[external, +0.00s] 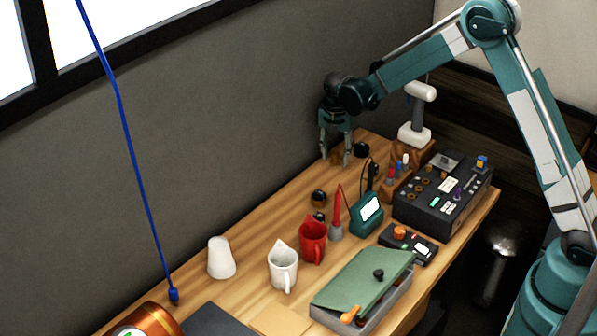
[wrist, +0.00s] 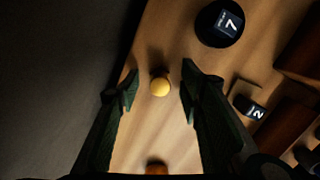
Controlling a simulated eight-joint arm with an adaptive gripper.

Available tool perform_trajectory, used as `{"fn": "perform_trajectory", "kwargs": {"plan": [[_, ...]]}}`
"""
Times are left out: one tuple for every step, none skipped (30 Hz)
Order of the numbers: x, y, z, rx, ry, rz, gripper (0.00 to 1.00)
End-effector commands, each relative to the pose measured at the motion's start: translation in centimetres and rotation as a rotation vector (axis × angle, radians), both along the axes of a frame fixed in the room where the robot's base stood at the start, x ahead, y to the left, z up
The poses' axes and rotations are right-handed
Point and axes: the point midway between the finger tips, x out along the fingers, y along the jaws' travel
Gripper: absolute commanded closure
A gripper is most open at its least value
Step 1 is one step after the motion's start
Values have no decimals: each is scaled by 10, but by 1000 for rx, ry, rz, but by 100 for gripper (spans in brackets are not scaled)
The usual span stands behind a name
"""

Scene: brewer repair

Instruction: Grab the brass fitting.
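A small round brass-yellow piece (wrist: 160,87), which looks like the brass fitting, stands on the wooden bench in the wrist view. My gripper (wrist: 159,80) is open, with one finger on each side of the piece and clear gaps between. I cannot tell how far above it the fingertips are. In the external view my gripper (external: 336,154) points down over the bench's far end, near the grey wall. The fitting is hard to make out there between the fingers.
A black round knob marked 7 (wrist: 220,24) and a block marked 2 (wrist: 248,108) lie right of the fingers. The dark wall (wrist: 60,70) is close on the left. A black control box (external: 440,195), red mug (external: 313,241) and white mug (external: 283,268) stand on the bench.

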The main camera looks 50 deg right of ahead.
Motion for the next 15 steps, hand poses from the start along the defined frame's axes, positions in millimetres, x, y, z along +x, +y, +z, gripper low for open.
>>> {"fn": "perform_trajectory", "kwargs": {"plan": [[0,0,0,0,0,0,63],[0,0,0,0,0,0,63],[0,0,0,0,0,0,63],[0,0,0,0,0,0,63],[0,0,0,0,0,0,63],[0,0,0,0,0,0,63],[0,0,0,0,0,0,63],[0,0,0,0,0,0,63],[0,0,0,0,0,0,63],[0,0,0,0,0,0,63],[0,0,0,0,0,0,63],[0,0,0,0,0,0,63],[0,0,0,0,0,0,63],[0,0,0,0,0,0,63],[0,0,0,0,0,0,63]]}}
